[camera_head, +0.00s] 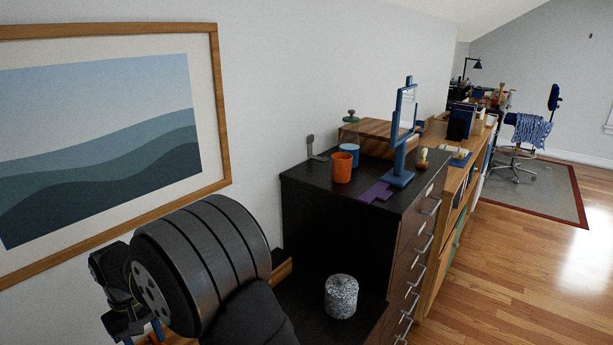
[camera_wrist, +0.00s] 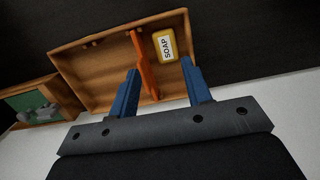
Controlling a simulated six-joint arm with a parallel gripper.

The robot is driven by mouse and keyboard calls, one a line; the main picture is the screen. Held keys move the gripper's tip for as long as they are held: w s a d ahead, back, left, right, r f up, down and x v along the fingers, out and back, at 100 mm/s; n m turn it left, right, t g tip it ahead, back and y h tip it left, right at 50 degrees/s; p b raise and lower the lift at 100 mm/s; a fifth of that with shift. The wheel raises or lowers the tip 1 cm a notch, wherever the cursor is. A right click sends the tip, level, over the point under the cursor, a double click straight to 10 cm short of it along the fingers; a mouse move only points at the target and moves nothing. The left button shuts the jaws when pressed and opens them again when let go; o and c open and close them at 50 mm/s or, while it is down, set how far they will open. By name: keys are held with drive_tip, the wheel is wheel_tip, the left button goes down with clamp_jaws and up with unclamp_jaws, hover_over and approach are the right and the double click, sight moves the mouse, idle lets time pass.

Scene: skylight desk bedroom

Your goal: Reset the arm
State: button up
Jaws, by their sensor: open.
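My gripper (camera_wrist: 160,64) shows in the wrist view with its two blue fingers spread apart. They are pointed at a wooden tray (camera_wrist: 88,55). An orange strip (camera_wrist: 143,62) crosses the tray between the fingers, and a yellow bar labelled SOAP (camera_wrist: 166,45) lies to its right. Nothing is clearly held, and I cannot tell how far the fingertips are from the strip. In the head view my arm is at the lower left, with the gripper end low beside the wall; the fingers are mostly hidden there.
A black dresser (camera_head: 318,205) carries an orange cup (camera_head: 341,167), a blue cup (camera_head: 350,150), a purple cloth (camera_head: 375,192) and a blue-framed stand (camera_head: 398,160). A speckled canister (camera_head: 341,297) stands on a lower dark surface. A framed picture (camera_head: 223,110) hangs above my arm.

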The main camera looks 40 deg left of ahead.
drive_tip(key=w+d, duration=1.3)
drive_tip(key=w, duration=0.1)
drive_tip(key=w+d, duration=0.3)
drive_tip(key=d, duration=0.5)
drive_tip(key=w+d, duration=0.2)
drive_tip(key=d, duration=0.6)
drive_tip(key=s+a+f, duration=0.2)
drive_tip(key=a, duration=0.1)
drive_tip(key=s+a+f, duration=0.2)
drive_tip(key=a+f, duration=0.1)
drive_tip(key=s+a+f, duration=0.2)
drive_tip(key=a, duration=0.1)
drive_tip(key=shift+s+a+f, duration=0.1)
drive_tip(key=shift+s+f, duration=0.15)
drive_tip(key=shift+s, duration=0.1)
drive_tip(key=shift+a+f, duration=0.1)
drive_tip(key=shift+f, duration=0.45)
